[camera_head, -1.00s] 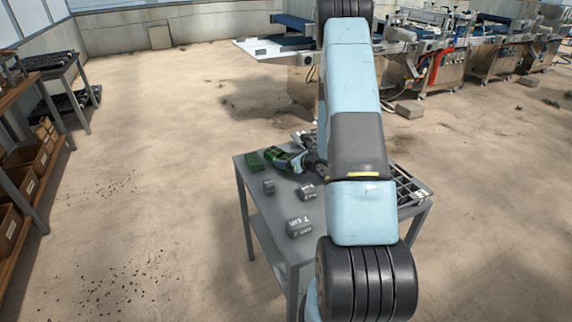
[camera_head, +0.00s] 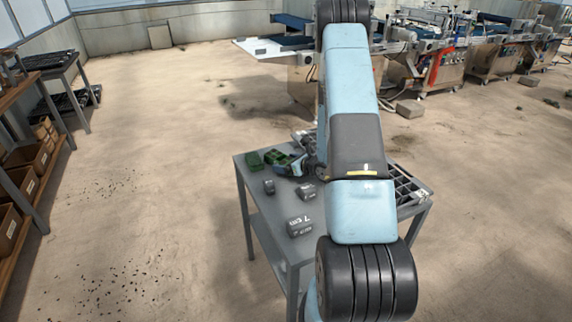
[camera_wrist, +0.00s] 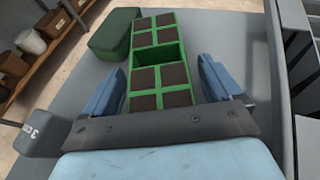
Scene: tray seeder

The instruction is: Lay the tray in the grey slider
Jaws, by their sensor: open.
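The tray (camera_wrist: 145,70) is green with dark brown filled cells and one empty green cell. It lies between the two blue fingers of my gripper (camera_wrist: 160,85) in the wrist view. The fingers stand apart, one on each side of it, and I cannot tell whether they touch it. In the head view the tray (camera_head: 276,156) shows small at the far left of the table, with my gripper (camera_head: 291,163) over its near end. A grey frame, perhaps the slider, stands at the right edge of the wrist view (camera_wrist: 275,70); in the head view my arm hides much of the area.
A dark green block (camera_wrist: 114,34) lies beside the tray. Labelled grey blocks (camera_head: 300,226) lie on the grey table (camera_head: 262,215), including one left of my gripper (camera_wrist: 38,138). A gridded rack (camera_head: 410,188) is at the table's right. Shelves with boxes stand left.

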